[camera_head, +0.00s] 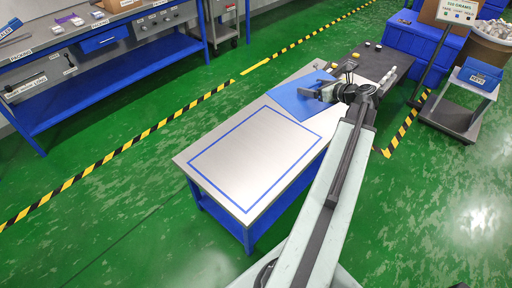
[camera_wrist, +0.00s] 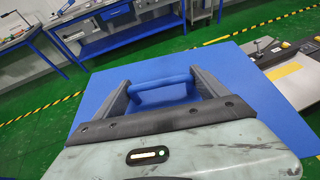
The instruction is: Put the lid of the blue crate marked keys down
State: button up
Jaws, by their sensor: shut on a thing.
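The lid (camera_head: 290,102) is a flat blue panel. In the wrist view the lid (camera_wrist: 235,75) fills the middle, with a blue bar handle (camera_wrist: 160,82) on top. My gripper (camera_head: 322,91) is shut on this handle; its dark fingers stand at both ends of the bar in the wrist view (camera_wrist: 162,92). The lid is over the far part of the metal-topped table (camera_head: 215,158); I cannot tell whether it touches the top. A small open blue crate (camera_head: 481,73) with a white label, seemingly keys, stands on a cart at the right.
A blue outlined rectangle (camera_head: 254,108) on the near tabletop is empty. A dark surface (camera_head: 392,65) with small knobs adjoins the far end. A drum (camera_head: 489,48) and large blue crates (camera_head: 430,42) stand behind. A blue workbench (camera_head: 120,60) stands at the left.

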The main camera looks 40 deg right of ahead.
jog(key=w+a+f+y+b, duration=0.1)
jog(key=a+f+b, duration=0.3)
jog(key=f+b, duration=0.8)
jog(key=w+a+f+n+y+b, duration=0.1)
jog(key=a+f+b, duration=0.4)
jog(key=f+b, duration=0.7)
jog(key=w+a+f+n+y+b, duration=0.1)
jog(key=a+f+b, duration=0.3)
jog(key=f+b, duration=0.9)
jog(key=shift+w+a, duration=0.1)
jog(key=shift+a, duration=0.1)
jog(key=shift+r, duration=0.2)
